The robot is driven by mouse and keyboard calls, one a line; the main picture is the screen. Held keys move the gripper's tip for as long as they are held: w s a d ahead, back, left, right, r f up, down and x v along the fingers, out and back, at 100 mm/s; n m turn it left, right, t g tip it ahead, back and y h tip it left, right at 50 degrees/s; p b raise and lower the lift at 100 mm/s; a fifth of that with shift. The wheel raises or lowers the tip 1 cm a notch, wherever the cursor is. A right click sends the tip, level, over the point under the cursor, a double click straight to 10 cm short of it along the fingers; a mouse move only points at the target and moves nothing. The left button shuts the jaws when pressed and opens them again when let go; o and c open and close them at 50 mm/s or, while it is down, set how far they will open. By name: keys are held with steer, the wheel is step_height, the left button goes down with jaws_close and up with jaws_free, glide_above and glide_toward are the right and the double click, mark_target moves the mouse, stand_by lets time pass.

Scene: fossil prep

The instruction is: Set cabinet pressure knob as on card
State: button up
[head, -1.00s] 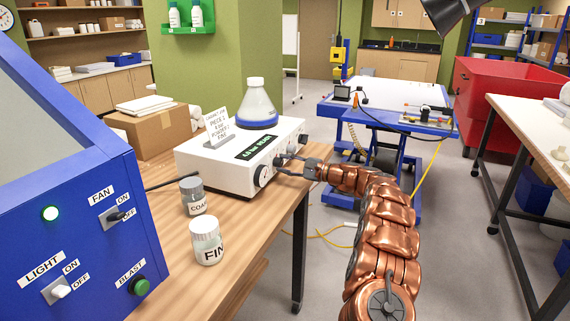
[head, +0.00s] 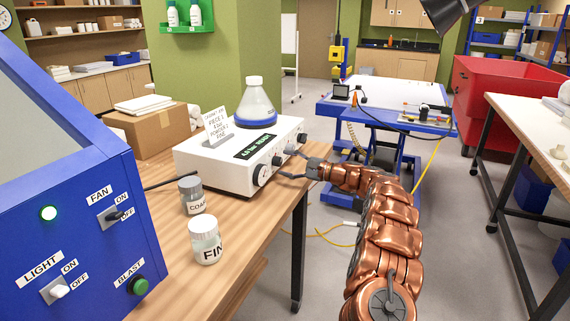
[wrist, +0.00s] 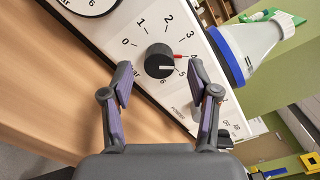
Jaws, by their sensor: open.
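The white control unit (head: 205,172) stands on the wooden bench, with a lit green display (head: 255,147) too small to read surely. A card (head: 217,125) stands on top; its small print is only partly legible. In the wrist view the black pressure knob (wrist: 159,61) sits on a 0-to-6 dial. A red mark lies beside the 4, and the knob's white line points right, roughly between 4 and 5. My gripper (head: 284,164) is open before the unit's front. Its fingers (wrist: 161,84) stand either side of the knob, seemingly apart from it.
A round gauge (wrist: 90,2) is left of the knob. Two jars, one marked COA (head: 192,196) and one FIN (head: 205,240), stand nearby. The blue cabinet (head: 80,200) fills the left.

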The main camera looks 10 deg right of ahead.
steer(key=v, duration=1.1)
steer(key=shift+a, duration=0.1)
stand_by(0.5)
